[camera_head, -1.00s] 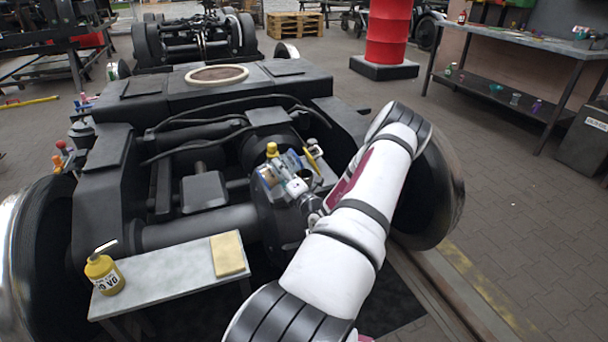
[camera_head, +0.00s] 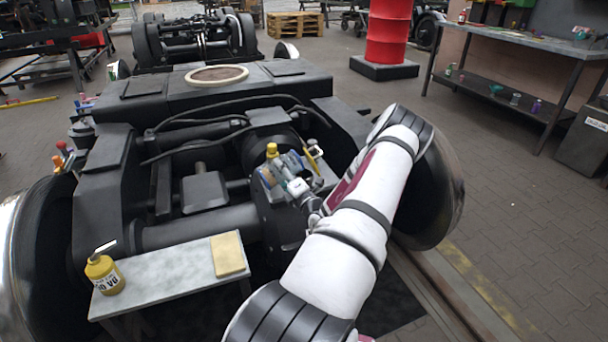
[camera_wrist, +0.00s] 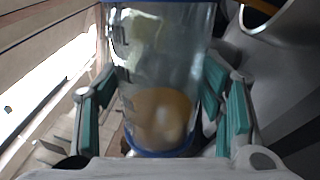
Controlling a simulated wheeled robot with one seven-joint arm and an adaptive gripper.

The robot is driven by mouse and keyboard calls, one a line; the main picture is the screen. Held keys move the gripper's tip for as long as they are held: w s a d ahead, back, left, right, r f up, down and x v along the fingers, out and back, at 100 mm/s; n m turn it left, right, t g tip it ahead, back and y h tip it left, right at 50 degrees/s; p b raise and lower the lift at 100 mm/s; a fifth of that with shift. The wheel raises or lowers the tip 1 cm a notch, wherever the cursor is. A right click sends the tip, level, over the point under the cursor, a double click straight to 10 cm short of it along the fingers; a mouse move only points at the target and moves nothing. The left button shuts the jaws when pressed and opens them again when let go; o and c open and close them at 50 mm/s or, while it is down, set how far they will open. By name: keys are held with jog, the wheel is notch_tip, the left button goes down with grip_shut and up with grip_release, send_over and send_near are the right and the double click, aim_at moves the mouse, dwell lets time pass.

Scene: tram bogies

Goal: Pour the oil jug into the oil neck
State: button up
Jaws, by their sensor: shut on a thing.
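My gripper (camera_head: 290,186) is over the gearbox at the middle of the bogie. In the wrist view its teal-padded fingers (camera_wrist: 168,112) are shut on a clear jug (camera_wrist: 150,45) with blue rims. Amber oil (camera_wrist: 160,112) lies toward the jug's near end. In the head view the jug (camera_head: 270,174) is small, tilted and partly covered by my gripper. A yellow cap (camera_head: 271,150) stands just behind it. I cannot make out the oil neck's opening, nor whether any oil is flowing.
A small grey table (camera_head: 165,277) in front holds a yellow labelled bottle (camera_head: 103,275) and a yellow pad (camera_head: 228,254). Black hoses (camera_head: 195,150) cross the bogie frame behind the gearbox. A large wheel (camera_head: 435,195) stands close to the right of my arm.

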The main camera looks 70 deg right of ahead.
jog(key=shift+s+d+f+m+p, duration=0.1)
jog(key=shift+s+d+m+p, duration=0.2)
jog(key=shift+m, duration=0.5)
dwell(0.9)
jog(key=shift+s+d+r+m+h+p, duration=0.15)
jog(key=shift+r+m+h+p, duration=0.15)
jog(key=shift+r+m+p, duration=0.45)
dwell(0.8)
jog(key=shift+f+m+p, duration=0.1)
jog(key=shift+m+p, duration=0.15)
jog(key=shift+p, duration=0.1)
jog(key=shift+r+p, duration=0.55)
jog(key=f+b, duration=0.1)
jog(key=f+n+b, duration=0.1)
jog(key=f+b, duration=0.1)
jog(key=shift+w+n+b, duration=0.25)
jog(key=shift+n+b, duration=0.05)
jog(key=shift+w+a+r+n+b, duration=0.15)
jog(key=shift+w+a+n+b, duration=0.2)
jog(key=shift+n, duration=0.45)
jog(key=shift+a+r+n+y, duration=0.2)
jog(key=shift+r+n+y, duration=0.1)
jog(key=shift+n+y, duration=0.25)
